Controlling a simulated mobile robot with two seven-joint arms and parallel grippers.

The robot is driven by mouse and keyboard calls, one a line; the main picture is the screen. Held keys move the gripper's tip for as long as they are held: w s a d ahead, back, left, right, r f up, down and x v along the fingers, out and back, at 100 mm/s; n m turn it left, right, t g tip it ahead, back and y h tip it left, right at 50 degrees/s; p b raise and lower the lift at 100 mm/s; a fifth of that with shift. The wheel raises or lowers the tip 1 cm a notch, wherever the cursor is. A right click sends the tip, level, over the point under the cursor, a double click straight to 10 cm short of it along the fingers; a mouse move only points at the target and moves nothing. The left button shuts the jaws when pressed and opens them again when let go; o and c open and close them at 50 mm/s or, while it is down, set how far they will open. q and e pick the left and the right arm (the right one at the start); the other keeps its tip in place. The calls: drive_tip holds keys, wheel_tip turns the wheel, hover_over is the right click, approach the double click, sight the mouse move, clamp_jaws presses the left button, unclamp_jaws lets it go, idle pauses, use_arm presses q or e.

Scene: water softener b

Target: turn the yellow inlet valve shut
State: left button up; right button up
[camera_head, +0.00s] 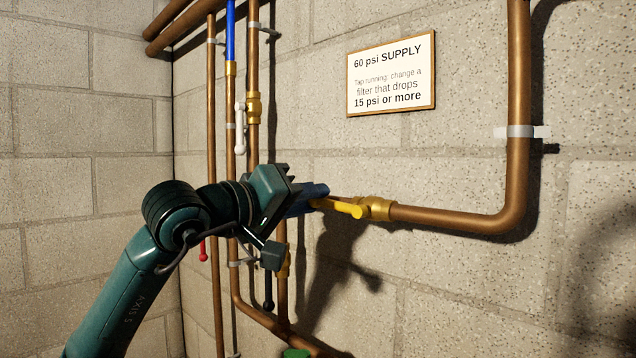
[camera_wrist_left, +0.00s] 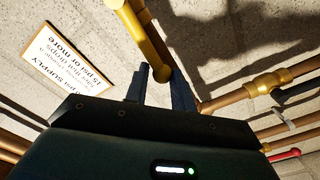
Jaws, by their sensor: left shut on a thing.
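The yellow inlet valve's lever (camera_head: 343,208) sits at a brass valve body (camera_head: 378,208) on the copper pipe at the wall. It points left, roughly along the pipe line, toward my left gripper (camera_head: 318,194). My left gripper's blue fingers are closed on the lever's free end, and they hide part of it in the head view. In the left wrist view the yellow lever (camera_wrist_left: 146,38) comes down from the top to the dark fingers of the left gripper (camera_wrist_left: 162,88). My right gripper is not in view.
A framed sign (camera_head: 391,74) hangs above the valve. Vertical copper pipes with a white lever (camera_head: 240,130), a red lever (camera_head: 203,250) and a black lever (camera_head: 268,290) stand behind and beside my left arm. The wall right of the sign is mostly bare except for a copper pipe (camera_head: 519,90).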

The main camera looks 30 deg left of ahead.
use_arm(q)
drive_tip(key=shift+r+p, duration=0.35)
drive_tip(key=shift+r, duration=0.4)
drive_tip(key=shift+c, duration=0.3)
drive_tip(key=shift+d, duration=0.1)
drive_tip(key=shift+s+r, duration=0.1)
drive_tip(key=shift+s+d+r+p, duration=0.1)
drive_tip(key=shift+d+r+p, duration=0.2)
drive_tip(key=shift+r+p, duration=0.25)
drive_tip(key=shift+s+d+r+p, duration=0.1)
drive_tip(key=shift+d+r+p, duration=0.2)
drive_tip(key=shift+r+p, duration=0.2)
drive_tip(key=shift+r, duration=0.2)
